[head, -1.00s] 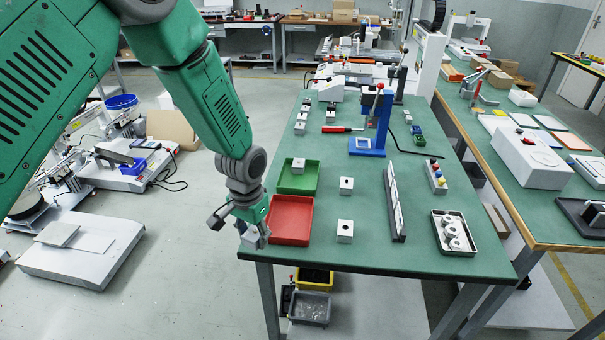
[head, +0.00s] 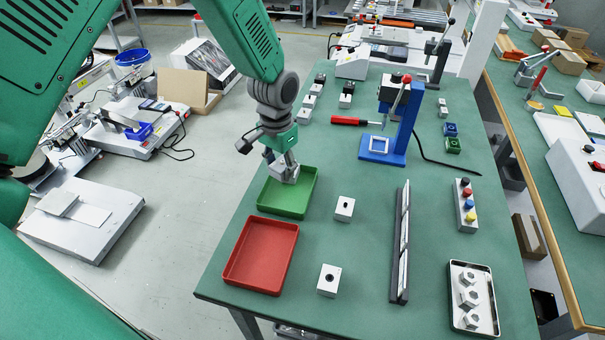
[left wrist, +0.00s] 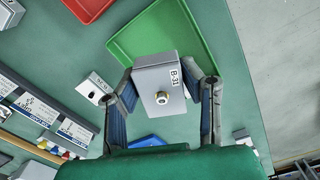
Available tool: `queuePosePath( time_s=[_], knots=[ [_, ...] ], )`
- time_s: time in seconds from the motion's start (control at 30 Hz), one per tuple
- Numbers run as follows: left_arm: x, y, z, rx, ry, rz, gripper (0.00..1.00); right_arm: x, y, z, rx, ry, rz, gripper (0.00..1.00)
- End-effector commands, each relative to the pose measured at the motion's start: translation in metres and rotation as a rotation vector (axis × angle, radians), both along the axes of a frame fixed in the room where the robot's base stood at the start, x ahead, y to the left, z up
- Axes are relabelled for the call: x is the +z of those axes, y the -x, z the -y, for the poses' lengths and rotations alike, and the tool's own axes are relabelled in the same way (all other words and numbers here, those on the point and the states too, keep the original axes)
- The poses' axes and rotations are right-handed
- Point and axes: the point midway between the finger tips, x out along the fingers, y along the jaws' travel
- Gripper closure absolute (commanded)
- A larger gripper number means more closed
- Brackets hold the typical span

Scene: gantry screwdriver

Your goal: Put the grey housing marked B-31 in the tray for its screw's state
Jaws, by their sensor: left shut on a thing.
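My left gripper (head: 283,163) is at the far part of the green tray (head: 291,211). It is shut on the grey housing marked B-31 (left wrist: 150,77), which shows between the fingers in the left wrist view. The left wrist view shows part of the green tray's floor (left wrist: 160,40) bare beyond the housing. I cannot tell whether the housing touches the tray. The red tray (head: 261,255) is empty, nearer the table's front. My right gripper is not in view.
Two other housings stand right of the trays, one beside the green tray (head: 344,208) and one nearer the front (head: 329,280). A red-handled screwdriver (head: 350,121) lies behind.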

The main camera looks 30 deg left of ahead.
Motion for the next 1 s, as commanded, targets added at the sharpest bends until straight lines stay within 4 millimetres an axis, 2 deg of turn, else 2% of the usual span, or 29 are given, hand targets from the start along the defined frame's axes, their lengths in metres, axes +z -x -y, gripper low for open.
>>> queuePosePath(
  time_s=[0.07,0.3,0.57,0.73,1.0],
  knots=[
    [-0.005,0.001,0.001,-0.001,-0.001,-0.002,0.98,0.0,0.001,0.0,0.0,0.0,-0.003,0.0],
    [-0.051,-0.001,0.0,-0.002,-0.001,-0.006,0.98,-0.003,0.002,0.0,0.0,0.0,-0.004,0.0],
    [-0.073,-0.001,0.0,0.0,0.0,-0.005,0.98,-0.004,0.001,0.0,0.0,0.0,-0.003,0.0],
    [-0.098,-0.001,0.001,0.0,0.0,-0.006,0.98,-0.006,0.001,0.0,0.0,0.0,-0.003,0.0],
    [-0.102,-0.001,0.001,0.0,-0.001,-0.004,0.98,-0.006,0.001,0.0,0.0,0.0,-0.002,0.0]
  ],
)
